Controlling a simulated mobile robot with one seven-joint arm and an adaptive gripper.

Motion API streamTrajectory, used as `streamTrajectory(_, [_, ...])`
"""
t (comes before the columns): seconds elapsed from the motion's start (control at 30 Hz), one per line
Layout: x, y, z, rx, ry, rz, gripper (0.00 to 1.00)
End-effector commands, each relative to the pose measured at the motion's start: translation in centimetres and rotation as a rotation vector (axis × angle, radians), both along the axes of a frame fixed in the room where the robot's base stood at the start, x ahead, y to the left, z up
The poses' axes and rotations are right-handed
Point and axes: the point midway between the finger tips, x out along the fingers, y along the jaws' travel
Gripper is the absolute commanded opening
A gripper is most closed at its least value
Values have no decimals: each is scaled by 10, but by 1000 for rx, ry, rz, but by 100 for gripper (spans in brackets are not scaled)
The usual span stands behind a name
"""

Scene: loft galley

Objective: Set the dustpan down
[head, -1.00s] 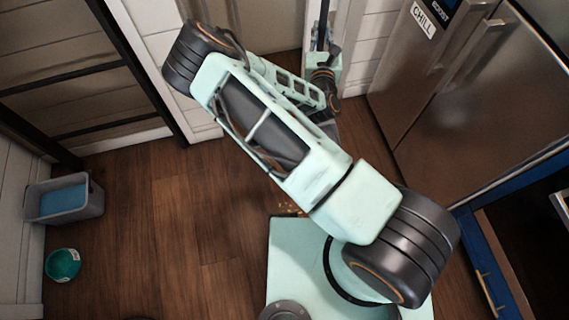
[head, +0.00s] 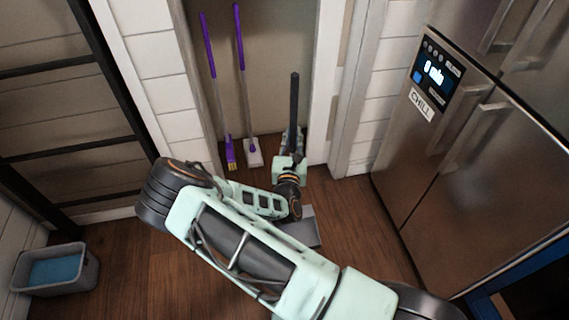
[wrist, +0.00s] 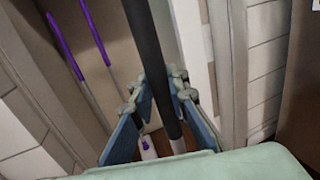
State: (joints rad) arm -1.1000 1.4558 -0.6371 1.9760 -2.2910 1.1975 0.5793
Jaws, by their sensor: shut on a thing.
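The dustpan has a long black upright handle (head: 294,105) and a flat grey pan (head: 306,229), partly hidden behind my arm in the head view. The pan is low, at or near the wooden floor; I cannot tell whether it touches. My gripper (head: 291,148) is shut on the handle, in front of the alcove. In the wrist view the black handle (wrist: 145,40) runs down between the blue pads of my gripper (wrist: 160,112); the pan is out of sight there.
Two purple-handled tools, one with yellow bristles (head: 231,158) and one with a white head (head: 253,153), stand in the alcove left of the dustpan. A steel fridge (head: 440,190) stands right. A grey bin (head: 56,272) is at lower left. Floor (head: 345,215) is clear before the fridge.

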Motion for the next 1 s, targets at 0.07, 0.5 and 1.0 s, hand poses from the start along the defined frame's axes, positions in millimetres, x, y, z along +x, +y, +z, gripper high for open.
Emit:
streamTrajectory(0.07, [-8, 7, -17, -2, -1, 2, 0])
streamTrajectory(0.5, [-31, 25, -50, -1, -2, 1, 0])
streamTrajectory(1.0, [-32, 25, -80, 0, -3, -2, 0])
